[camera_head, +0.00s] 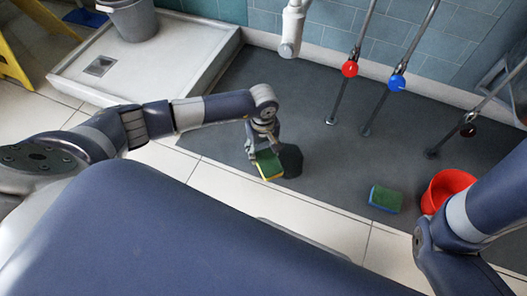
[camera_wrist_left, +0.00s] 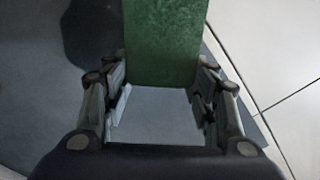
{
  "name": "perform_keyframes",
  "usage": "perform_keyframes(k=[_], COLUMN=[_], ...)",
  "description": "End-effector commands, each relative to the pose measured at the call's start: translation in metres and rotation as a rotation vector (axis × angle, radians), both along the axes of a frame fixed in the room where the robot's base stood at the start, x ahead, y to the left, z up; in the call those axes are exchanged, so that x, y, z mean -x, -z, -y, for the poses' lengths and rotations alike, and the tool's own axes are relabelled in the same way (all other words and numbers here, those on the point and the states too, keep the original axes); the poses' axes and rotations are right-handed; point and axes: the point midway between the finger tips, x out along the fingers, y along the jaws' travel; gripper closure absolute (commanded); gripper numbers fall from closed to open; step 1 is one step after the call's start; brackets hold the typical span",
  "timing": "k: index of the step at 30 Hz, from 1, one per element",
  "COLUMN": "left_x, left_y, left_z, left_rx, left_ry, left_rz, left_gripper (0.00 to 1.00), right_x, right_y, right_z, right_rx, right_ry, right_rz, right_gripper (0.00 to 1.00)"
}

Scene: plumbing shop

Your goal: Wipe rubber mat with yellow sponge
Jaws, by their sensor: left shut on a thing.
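The yellow sponge (camera_head: 268,166), with a green top side, is in my left gripper (camera_head: 262,150) near the front edge of the mat. In the left wrist view its green face (camera_wrist_left: 165,40) sits between the fingers of the left gripper (camera_wrist_left: 162,85). The dark grey rubber mat (camera_head: 330,165) lies flat on the floor along the tiled wall. A dark shadow lies beside the sponge; I cannot tell whether the sponge touches the mat. My right arm shows at the right, but its gripper is out of view.
A blue and green sponge (camera_head: 385,198) lies on the mat near a red bucket (camera_head: 446,186). Pipes with red (camera_head: 350,69) and blue valves (camera_head: 396,83) stand at the back. A white shower tray (camera_head: 150,82) with a grey bucket (camera_head: 133,20) is at the left.

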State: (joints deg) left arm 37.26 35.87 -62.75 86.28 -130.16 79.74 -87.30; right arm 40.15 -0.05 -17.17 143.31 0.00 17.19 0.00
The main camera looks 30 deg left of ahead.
Motion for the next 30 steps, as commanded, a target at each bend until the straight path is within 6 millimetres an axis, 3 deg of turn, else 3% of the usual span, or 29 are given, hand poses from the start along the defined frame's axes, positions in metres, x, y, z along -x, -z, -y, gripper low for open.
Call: perform_keyframes(k=[11, 26, 30], left_x=[-0.005, -0.003, 0.008], left_y=[-0.032, -0.039, -0.051], left_z=[-0.004, -0.005, -0.005], left_rx=[0.001, 0.0, -0.001], left_ry=[-0.013, -0.015, -0.014], left_rz=[0.001, 0.0, 0.001], left_gripper=[0.57, 0.57, 0.57], right_x=[-0.002, -0.008, -0.029], right_y=[-0.023, -0.026, -0.023], right_z=[0.0, 0.0, 0.001], right_rx=[-0.001, 0.001, -0.002], right_ry=[0.0, 0.0, -0.002], right_rz=[-0.003, -0.019, -0.078], right_gripper=[0.6, 0.6, 0.6])
